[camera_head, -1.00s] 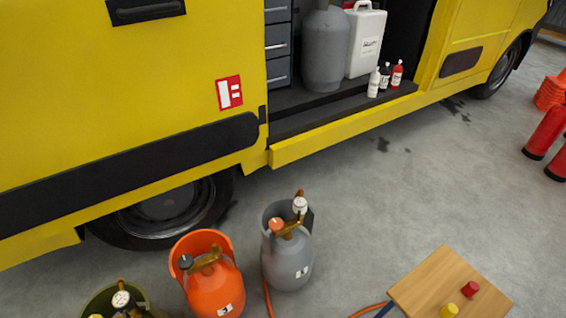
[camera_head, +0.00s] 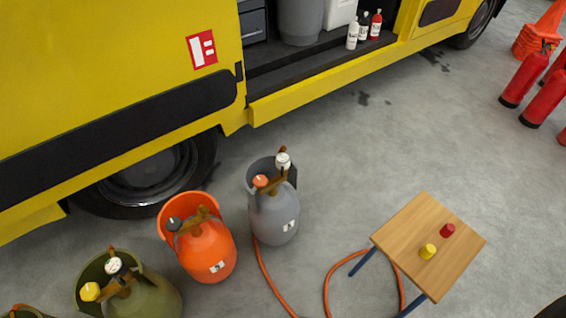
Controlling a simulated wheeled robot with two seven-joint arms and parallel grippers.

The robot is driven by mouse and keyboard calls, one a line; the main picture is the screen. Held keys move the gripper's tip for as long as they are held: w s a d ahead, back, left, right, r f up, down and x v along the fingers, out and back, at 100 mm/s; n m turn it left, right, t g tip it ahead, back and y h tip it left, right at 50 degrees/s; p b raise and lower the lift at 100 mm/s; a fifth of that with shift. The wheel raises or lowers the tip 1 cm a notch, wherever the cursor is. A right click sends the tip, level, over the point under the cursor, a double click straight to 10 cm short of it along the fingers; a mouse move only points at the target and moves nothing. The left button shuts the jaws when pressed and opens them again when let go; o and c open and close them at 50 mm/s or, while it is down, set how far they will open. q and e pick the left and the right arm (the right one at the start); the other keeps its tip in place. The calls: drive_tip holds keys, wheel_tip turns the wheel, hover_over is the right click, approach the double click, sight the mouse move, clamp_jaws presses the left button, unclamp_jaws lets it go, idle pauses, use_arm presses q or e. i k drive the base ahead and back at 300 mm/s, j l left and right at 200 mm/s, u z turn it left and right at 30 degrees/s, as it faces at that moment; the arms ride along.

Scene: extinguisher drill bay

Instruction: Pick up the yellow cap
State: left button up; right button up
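A small yellow cap (camera_head: 428,251) stands on the wooden top of a small table (camera_head: 408,229) at the lower right. A red cap (camera_head: 447,230) stands beside it, slightly farther back and to the right, apart from it. Another yellow piece, a knob (camera_head: 90,291), sits on the valve of the olive gas cylinder (camera_head: 150,297) at the lower left. Neither of my grippers shows in the head view.
An orange cylinder (camera_head: 207,252) and a grey cylinder (camera_head: 273,217) stand left of the table, with an orange hose (camera_head: 327,290) on the floor. A yellow truck (camera_head: 90,70) fills the back left. Red extinguishers (camera_head: 545,98) stand at the right. Floor behind the table is clear.

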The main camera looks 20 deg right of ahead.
sight(429, 250)
drive_tip(key=z, duration=2.1)
drive_tip(key=u, duration=2.6)
drive_tip(key=z, duration=2.6)
